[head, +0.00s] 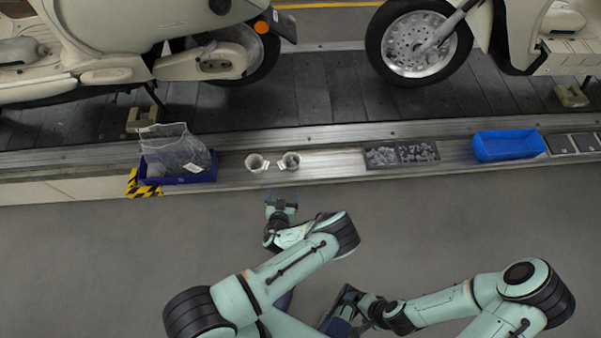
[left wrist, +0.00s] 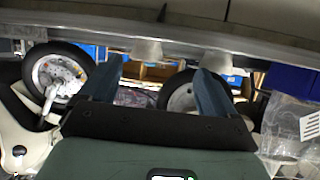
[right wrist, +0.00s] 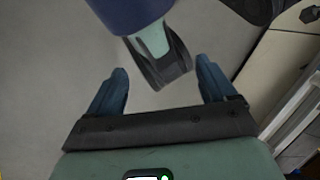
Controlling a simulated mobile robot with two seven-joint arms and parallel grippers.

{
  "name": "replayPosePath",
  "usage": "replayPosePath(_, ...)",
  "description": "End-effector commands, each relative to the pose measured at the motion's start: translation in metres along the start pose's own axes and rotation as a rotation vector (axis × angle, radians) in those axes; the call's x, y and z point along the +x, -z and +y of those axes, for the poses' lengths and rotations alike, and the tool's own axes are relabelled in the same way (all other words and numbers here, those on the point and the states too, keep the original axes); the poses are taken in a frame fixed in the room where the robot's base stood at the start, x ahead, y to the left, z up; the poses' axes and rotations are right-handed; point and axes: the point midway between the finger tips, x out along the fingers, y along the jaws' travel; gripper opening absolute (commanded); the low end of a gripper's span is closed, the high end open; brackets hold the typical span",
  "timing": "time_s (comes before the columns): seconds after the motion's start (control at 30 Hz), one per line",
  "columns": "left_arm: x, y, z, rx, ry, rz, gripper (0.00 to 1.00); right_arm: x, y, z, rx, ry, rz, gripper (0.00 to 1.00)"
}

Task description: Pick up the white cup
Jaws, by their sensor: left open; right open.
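Two white cups stand side by side on the metal ledge in the head view, a left cup (head: 255,162) and a right cup (head: 290,160). My left gripper (head: 281,203) is open and empty, just in front of the ledge and short of the cups. In the left wrist view the picture is upside down. There the right cup (left wrist: 147,52) shows beyond the gap between the fingers (left wrist: 160,75), and the left cup (left wrist: 217,62) shows near one fingertip. My right gripper (head: 340,308) is open and empty, low over the floor; its fingers (right wrist: 162,75) hold nothing.
Left of the cups is a blue bin (head: 180,178) with a clear bag (head: 176,150). To the right are grey trays of small parts (head: 401,155) and an empty blue bin (head: 507,145). Scooters stand on the slat conveyor (head: 325,90) behind. The ledge around the cups is clear.

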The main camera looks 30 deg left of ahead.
Motion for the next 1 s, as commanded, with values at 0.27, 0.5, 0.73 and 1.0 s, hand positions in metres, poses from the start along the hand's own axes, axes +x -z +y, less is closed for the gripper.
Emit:
replayPosePath(0.27,0.037,0.012,0.017,-0.003,-0.050,0.069,0.90,0.012,0.012,0.003,0.000,0.000,0.032,0.84)
replayPosePath(0.5,0.079,0.014,0.018,-0.002,-0.048,0.066,0.90,0.022,0.035,0.008,0.006,-0.002,0.091,0.84)
replayPosePath(0.73,0.095,0.015,0.018,0.000,-0.047,0.063,0.90,0.027,0.043,0.011,0.008,-0.003,0.114,0.84)
replayPosePath(1.0,0.133,0.017,0.018,-0.001,-0.048,0.063,0.90,0.040,0.070,0.017,0.014,-0.007,0.183,0.84)
